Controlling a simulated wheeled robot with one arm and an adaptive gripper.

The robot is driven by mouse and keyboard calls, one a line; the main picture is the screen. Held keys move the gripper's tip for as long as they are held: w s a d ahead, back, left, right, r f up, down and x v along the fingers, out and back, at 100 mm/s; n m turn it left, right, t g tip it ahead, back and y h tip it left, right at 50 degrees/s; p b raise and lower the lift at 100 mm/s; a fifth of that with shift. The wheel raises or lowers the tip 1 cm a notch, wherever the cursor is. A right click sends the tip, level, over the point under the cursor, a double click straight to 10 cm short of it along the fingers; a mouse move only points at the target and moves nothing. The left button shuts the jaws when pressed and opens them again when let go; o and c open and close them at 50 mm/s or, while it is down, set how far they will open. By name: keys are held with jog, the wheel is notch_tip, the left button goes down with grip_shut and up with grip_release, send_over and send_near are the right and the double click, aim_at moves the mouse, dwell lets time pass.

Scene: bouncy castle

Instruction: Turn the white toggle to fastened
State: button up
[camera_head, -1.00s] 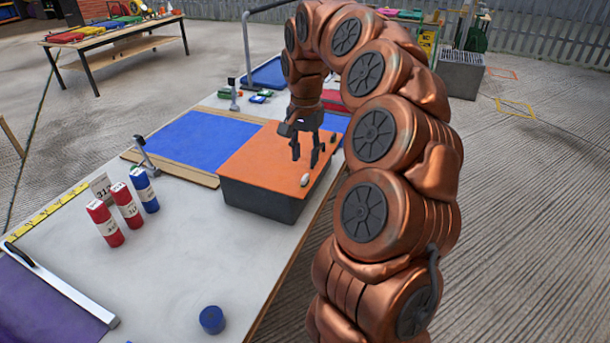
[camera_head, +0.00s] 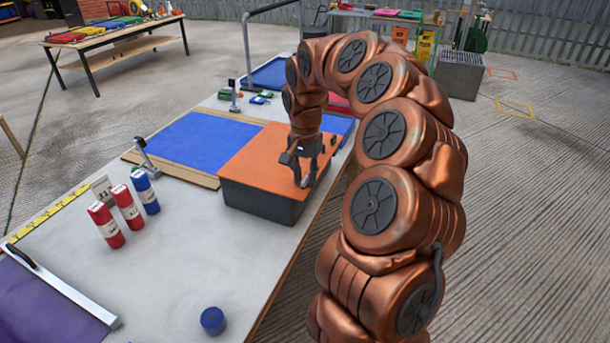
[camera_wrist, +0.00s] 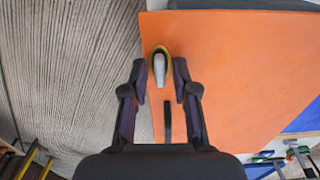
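The white toggle (camera_wrist: 159,70) is a small rounded lever in a yellow ring near the edge of the orange panel (camera_wrist: 225,75). The orange panel also tops a dark box (camera_head: 255,200) in the head view. My gripper (camera_wrist: 159,78) is open, with one finger on each side of the toggle in the wrist view and a gap showing on both sides. In the head view my gripper (camera_head: 305,180) points down close over the panel's near right corner, and its fingers hide the toggle. I cannot tell the exact fingertip height.
A black slot or bar (camera_wrist: 168,122) lies on the panel beside the toggle. A blue mat (camera_head: 200,140) lies behind. The table's right edge is close.

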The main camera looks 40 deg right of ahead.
grip_shut()
jog(key=shift+n, duration=0.4)
jog(key=n+b, duration=0.1)
jog(key=n, duration=0.6)
jog(key=shift+n, duration=0.3)
jog(key=n, duration=0.5)
jog(key=shift+r+p, duration=0.1)
jog(key=shift+p, duration=0.2)
jog(key=shift+n+p, duration=0.45)
jog(key=shift+n, duration=1.75)
